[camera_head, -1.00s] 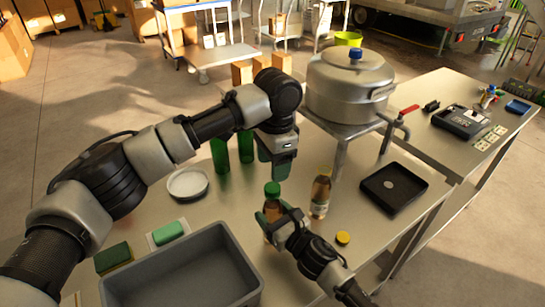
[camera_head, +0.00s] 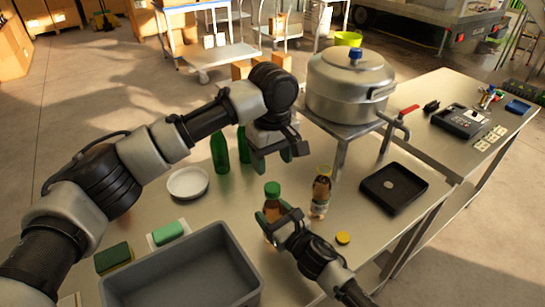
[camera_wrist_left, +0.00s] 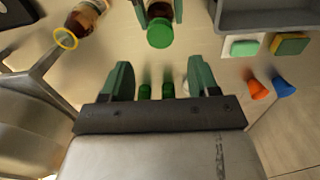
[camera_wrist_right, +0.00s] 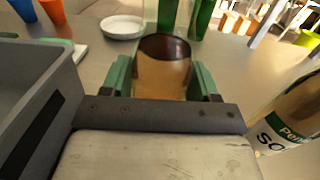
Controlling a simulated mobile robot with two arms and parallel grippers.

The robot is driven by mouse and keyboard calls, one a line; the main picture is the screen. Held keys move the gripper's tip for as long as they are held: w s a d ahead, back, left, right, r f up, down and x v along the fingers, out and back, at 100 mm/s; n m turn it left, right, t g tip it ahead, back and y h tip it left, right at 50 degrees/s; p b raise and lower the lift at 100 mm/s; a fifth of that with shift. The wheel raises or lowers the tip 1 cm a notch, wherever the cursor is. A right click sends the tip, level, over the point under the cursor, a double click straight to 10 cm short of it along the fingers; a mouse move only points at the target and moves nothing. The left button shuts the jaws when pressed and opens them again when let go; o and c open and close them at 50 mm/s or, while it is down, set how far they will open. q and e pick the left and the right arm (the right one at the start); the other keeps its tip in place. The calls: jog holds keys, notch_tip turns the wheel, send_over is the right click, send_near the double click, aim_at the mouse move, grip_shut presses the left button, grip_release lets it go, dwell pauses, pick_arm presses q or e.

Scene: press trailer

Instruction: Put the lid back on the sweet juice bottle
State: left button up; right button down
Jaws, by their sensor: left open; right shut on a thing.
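A brown juice bottle (camera_head: 270,211) with a green lid (camera_head: 272,188) on its top stands upright on the table. My right gripper (camera_head: 273,215) is shut around this bottle's body; the bottle fills its jaws in the right wrist view (camera_wrist_right: 163,75). A second juice bottle (camera_head: 320,197) stands to the right, its mouth open with a yellow ring. A yellow lid (camera_head: 343,238) lies on the table in front of it. My left gripper (camera_head: 273,160) is open and empty above and behind the green lid, which also shows in the left wrist view (camera_wrist_left: 160,33). The second bottle's label (camera_wrist_right: 288,137) is only partly readable.
A grey bin (camera_head: 226,240) is at the front left, with sponges (camera_head: 168,233) behind it. A white dish (camera_head: 187,183) and green bottles (camera_head: 219,153) stand behind. A large pot (camera_head: 348,88) on a stand and a black tray (camera_head: 394,188) are right.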

aim_at(272, 187)
dwell(0.4)
pick_arm(q)
jog(key=shift+f, duration=4)
